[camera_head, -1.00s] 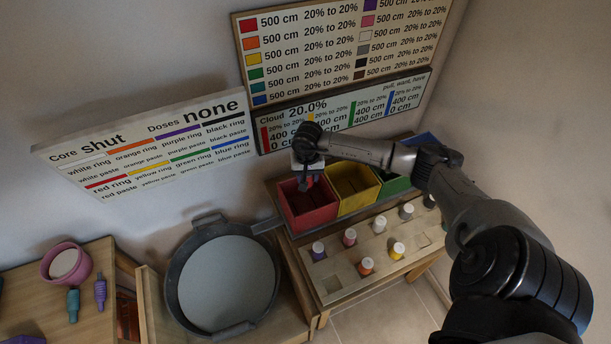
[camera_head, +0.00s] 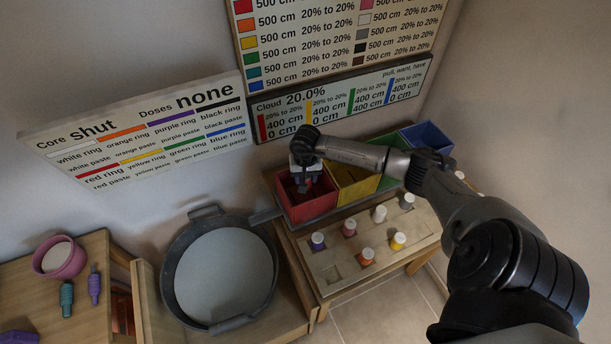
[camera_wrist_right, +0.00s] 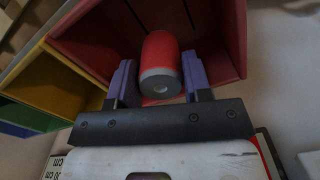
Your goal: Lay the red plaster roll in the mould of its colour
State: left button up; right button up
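The red plaster roll (camera_wrist_right: 160,62), a red cylinder with a grey end cap, is between the purple fingers of my right gripper (camera_wrist_right: 160,82) in the right wrist view. In the head view my right gripper (camera_head: 304,184) points down into the red mould (camera_head: 318,206), an open box at the left end of the mould row. The red mould's wall also fills the right wrist view's top (camera_wrist_right: 222,30). Whether the roll touches the mould's floor cannot be told. My left gripper is not in view.
Yellow (camera_head: 366,192), green and blue (camera_head: 428,135) moulds adjoin on the right. A rack (camera_head: 340,272) with several white-capped rolls stands in front. A large grey pan (camera_head: 172,262) and a pink pot (camera_head: 70,264) are to the left. Signs (camera_head: 140,130) hang behind.

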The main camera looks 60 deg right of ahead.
jog(key=o, duration=0.5)
jog(key=shift+c, duration=0.2)
notch_tip(320, 180, up, 14)
jog(key=b, duration=0.1)
jog(key=shift+b, duration=0.3)
notch_tip(320, 180, up, 7)
jog(key=p, duration=0.3)
jog(key=shift+p, duration=0.35)
jog(key=shift+f, duration=0.1)
dwell(0.5)
